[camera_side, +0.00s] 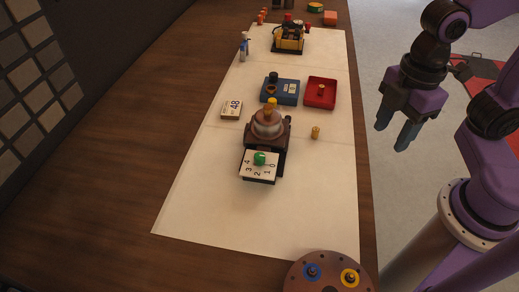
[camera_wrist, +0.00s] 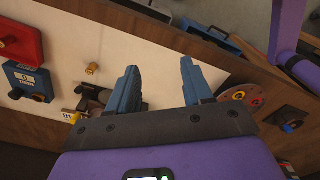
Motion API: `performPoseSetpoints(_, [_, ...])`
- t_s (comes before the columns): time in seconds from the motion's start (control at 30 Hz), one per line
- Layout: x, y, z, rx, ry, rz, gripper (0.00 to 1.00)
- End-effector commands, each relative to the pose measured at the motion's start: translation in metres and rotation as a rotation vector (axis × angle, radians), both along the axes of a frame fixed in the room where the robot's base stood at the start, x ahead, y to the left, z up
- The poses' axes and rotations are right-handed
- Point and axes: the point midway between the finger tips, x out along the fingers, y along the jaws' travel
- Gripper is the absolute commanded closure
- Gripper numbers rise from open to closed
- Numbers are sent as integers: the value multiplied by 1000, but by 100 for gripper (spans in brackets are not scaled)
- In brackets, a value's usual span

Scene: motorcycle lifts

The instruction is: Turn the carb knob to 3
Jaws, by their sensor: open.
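The green carb knob (camera_side: 260,158) sits on a white dial plate (camera_side: 258,176) marked 0 to 4, on the front of a dark unit with a brown and silver dome (camera_side: 266,124). The pointer direction is too small to tell. My gripper (camera_side: 395,136) is open and empty, in the air off the right edge of the table, well apart from the knob. In the wrist view my gripper (camera_wrist: 158,66) shows two spread blue fingers with nothing between them. The knob cannot be made out in the wrist view.
A red tray (camera_side: 331,96) and a blue box (camera_side: 290,98) stand behind the unit. A brass peg (camera_side: 315,133) stands to its right and a card marked 48 (camera_side: 232,110) lies to its left. A round brown plate (camera_side: 300,285) is at the near edge. The white sheet in front is bare.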

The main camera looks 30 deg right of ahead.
Motion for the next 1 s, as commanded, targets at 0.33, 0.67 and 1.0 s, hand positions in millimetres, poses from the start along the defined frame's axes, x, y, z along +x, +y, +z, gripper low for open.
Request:
performPoseSetpoints(0.33, [84,105,55,-16,-6,623,50])
performPoseSetpoints(0.67, [138,179,91,-26,-5,1139,50])
performPoseSetpoints(1.0, [148,194,90,-28,0,1273,50])
